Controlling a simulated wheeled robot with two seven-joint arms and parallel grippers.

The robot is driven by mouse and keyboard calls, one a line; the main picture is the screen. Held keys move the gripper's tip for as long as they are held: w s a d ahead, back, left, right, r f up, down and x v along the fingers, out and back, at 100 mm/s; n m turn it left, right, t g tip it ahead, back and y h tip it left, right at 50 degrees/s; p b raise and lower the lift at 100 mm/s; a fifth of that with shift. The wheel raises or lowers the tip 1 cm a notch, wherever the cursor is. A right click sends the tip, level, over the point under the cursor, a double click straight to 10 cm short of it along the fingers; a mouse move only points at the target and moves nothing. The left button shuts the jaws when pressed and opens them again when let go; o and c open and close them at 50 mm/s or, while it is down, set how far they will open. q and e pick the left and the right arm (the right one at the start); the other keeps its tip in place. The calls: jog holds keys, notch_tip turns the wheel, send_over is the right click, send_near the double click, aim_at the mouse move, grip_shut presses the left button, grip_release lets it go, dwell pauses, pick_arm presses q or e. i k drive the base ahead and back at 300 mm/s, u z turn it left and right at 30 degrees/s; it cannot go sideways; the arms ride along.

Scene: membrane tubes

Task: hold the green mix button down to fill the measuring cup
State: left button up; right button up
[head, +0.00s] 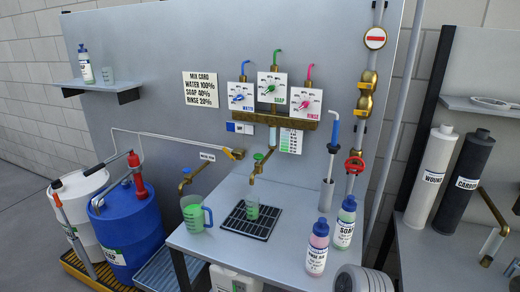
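A green-topped control (258,157) sits on the brass tap above the drain grate; I cannot tell whether it is the mix button, and nothing touches it. A small clear cup with green in it (252,207) stands upright on the dark drain grate (262,228), under that tap's spout. A larger green jug-like cup with a blue handle (193,214) stands on the table at left, under a second tap with a blue top (186,173). I cannot tell which is the measuring cup. Neither of my grippers is in view.
A soap bottle (345,222) and a pink bottle (317,248) stand at the table's right. The mix card (200,89) and dial panels (274,90) hang on the grey wall. A blue drum (133,232) stands at left. The table front (230,251) is mostly clear.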

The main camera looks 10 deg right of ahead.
aim_at(258, 157)
jog(key=u, duration=0.5)
jog(key=k, duration=0.6)
jog(key=u, duration=0.65)
jog(key=i, duration=1.35)
jog(key=z, duration=1.4)
jog(key=i, duration=0.5)
jog(key=z, duration=0.5)
